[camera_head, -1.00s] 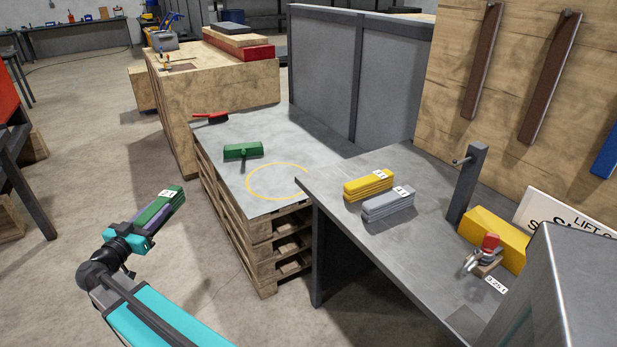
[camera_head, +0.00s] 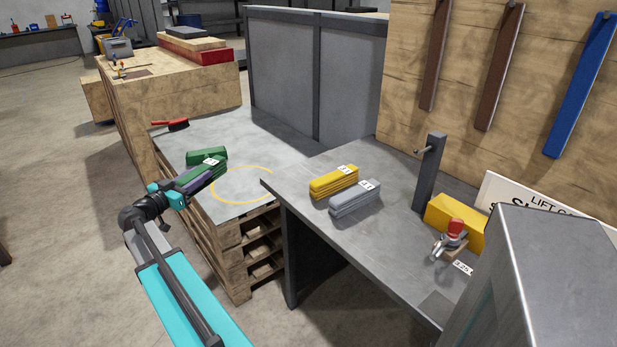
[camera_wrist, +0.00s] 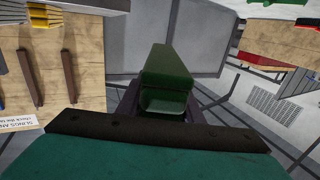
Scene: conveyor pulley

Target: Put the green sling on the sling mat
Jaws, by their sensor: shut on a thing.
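In the head view the sling appears in front of the left part of the pallet-stack top. I cannot tell its height above that surface. In the wrist view the green sling (camera_wrist: 167,75) stands out between the dark fingers. No mat is clearly marked as the sling mat. A darker flat patch (camera_head: 440,303) lies near the front edge of the grey table, partly hidden by a grey metal box.
Yellow (camera_head: 333,182) and grey (camera_head: 356,198) tagged slings lie on the grey table (camera_head: 375,245). A post (camera_head: 429,175), yellow block (camera_head: 455,222) and red-topped shackle (camera_head: 452,238) stand to their right.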

